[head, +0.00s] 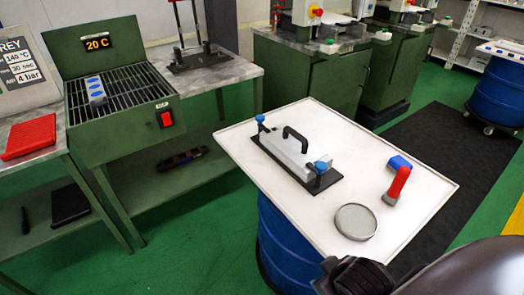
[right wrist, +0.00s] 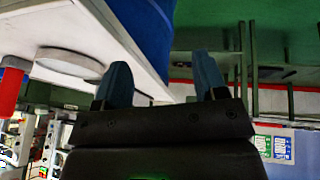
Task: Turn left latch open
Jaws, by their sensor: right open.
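A grey metal mould (head: 288,152) with a black arched handle (head: 295,137) lies on a black base plate (head: 325,186) on the white tabletop. The left latch (head: 260,118) has a blue knob and stands upright at the mould's far left end. The right latch (head: 320,167) has a similar blue knob at the near right end. My right gripper (right wrist: 162,82) is open and empty in the right wrist view, its blue-grey fingers spread near the table's edge and apart from the mould. Neither latch shows in that view. My left gripper is not in view.
The white tabletop (head: 265,190) sits on a blue drum (head: 285,245). A green heater (head: 120,120) stands left. The table's front left is clear.

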